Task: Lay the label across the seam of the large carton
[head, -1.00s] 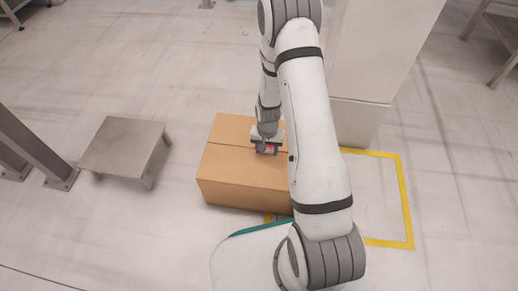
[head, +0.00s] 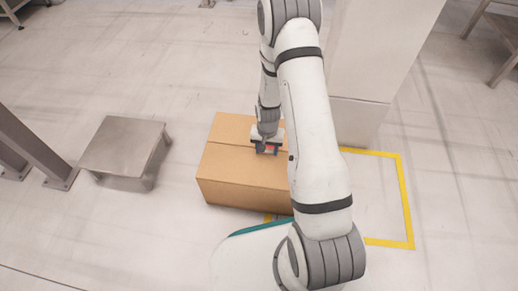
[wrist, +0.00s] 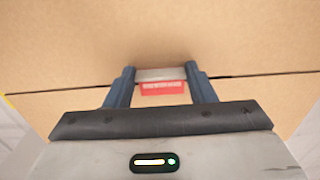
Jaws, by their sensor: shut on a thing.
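The large carton (head: 232,177) is a closed brown box on the floor, with a dark seam across its top. The carton's top fills most of the wrist view (wrist: 160,35), and the seam runs left to right there. My gripper (head: 268,150) is over the carton top, close to the seam. In the wrist view, its two blue fingers (wrist: 160,74) are shut on the label (wrist: 162,88), a small white piece with a red band. The label is over the line of the seam. I cannot tell whether it touches the carton. My arm hides the carton's right side.
A low grey metal platform (head: 124,147) stands to the left of the carton, with clear floor between. A yellow floor outline (head: 408,205) lies to the right. A tall pale cabinet (head: 375,60) stands behind my arm. Grey posts (head: 30,150) stand at the left edge.

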